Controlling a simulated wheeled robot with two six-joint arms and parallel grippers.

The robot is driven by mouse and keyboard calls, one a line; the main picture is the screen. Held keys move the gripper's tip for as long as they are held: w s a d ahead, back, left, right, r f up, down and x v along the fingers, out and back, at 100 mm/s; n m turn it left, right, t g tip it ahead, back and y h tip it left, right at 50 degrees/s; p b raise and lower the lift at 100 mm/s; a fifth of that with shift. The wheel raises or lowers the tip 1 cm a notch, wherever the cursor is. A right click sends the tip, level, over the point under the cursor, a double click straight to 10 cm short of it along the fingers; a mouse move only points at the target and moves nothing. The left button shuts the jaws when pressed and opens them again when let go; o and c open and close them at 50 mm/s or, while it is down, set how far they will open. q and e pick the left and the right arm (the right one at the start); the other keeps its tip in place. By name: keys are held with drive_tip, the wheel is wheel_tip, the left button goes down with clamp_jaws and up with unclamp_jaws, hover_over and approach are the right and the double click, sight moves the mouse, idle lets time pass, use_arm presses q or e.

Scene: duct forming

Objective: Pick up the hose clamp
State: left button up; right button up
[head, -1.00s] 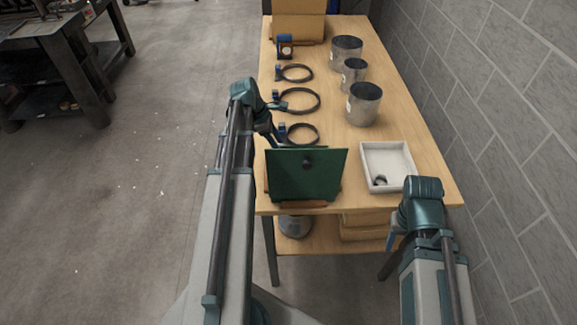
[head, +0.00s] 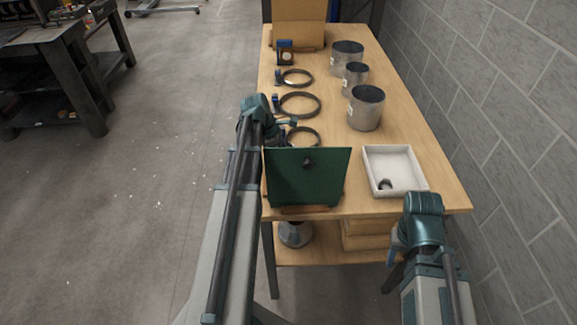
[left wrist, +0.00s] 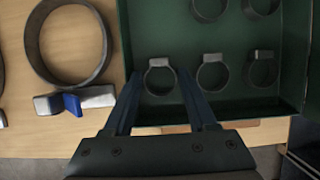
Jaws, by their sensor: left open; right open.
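Several small hose clamps sit in a green open box (head: 305,185) on the near end of the table. In the left wrist view the box (left wrist: 225,120) holds them in rows. My left gripper (left wrist: 159,76) is open over the near row, with a small hose clamp (left wrist: 160,90) showing between its fingers; I cannot tell whether they touch it. Another small clamp (left wrist: 212,77) stands just right of the fingers. My right gripper (head: 394,248) is open and empty, low by the table's near right edge.
Larger ring clamps (head: 299,105) lie along the table's left side; one (left wrist: 68,84) shows beside the box in the left wrist view. Metal duct pieces (head: 366,110) stand to the right. A white tray (head: 412,184) holds a small dark ring. A grey wall runs along the right.

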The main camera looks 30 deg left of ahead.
use_arm(q)
drive_tip(key=shift+c, duration=0.3)
clamp_jaws()
drive_tip(key=shift+r, duration=0.1)
wheel_tip(320, 180, up, 10)
drive_tip(key=p, duration=1)
